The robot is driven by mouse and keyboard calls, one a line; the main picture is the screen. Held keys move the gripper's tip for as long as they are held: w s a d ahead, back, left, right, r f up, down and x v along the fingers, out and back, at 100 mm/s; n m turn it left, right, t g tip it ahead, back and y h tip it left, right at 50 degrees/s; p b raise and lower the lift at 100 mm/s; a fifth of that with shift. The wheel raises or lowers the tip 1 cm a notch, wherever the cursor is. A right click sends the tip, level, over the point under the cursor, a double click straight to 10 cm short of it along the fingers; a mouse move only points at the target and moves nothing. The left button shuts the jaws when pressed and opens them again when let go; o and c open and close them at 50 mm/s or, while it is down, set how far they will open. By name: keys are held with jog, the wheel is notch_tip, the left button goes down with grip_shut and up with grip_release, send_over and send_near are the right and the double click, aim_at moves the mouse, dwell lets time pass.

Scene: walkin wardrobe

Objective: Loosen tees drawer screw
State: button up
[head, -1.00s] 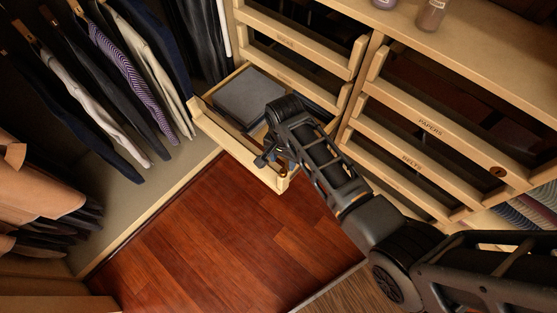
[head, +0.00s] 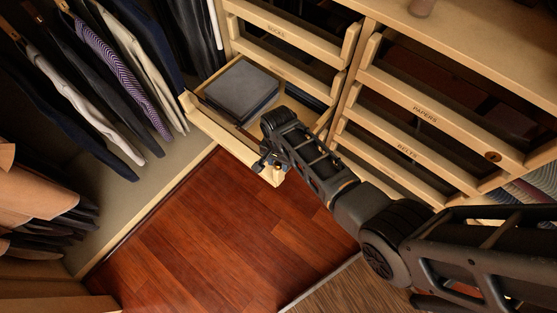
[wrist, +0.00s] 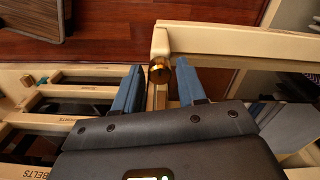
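The tees drawer (head: 228,134) is pulled out at the lower left of the cabinet, with dark folded clothes (head: 241,91) inside. Its label is not readable. A round brass screw (wrist: 159,70) sits at the drawer's front corner in the wrist view. My gripper (wrist: 161,66) is open, with one blue finger on each side of the screw and a visible gap on both sides. In the head view my gripper (head: 266,161) is at the drawer's near front corner, and my arm hides part of the drawer side.
Clothes (head: 110,80) hang at the left. The red wood floor (head: 200,240) before the drawer is clear.

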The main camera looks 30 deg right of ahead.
grip_shut()
dwell(0.3)
jog(key=n, duration=0.4)
jog(key=shift+n+p, duration=0.4)
jog(key=shift+s+n, duration=0.1)
jog(key=shift+n, duration=2.1)
jog(key=shift+f, duration=0.1)
jog(key=shift+o, duration=1.4)
grip_release()
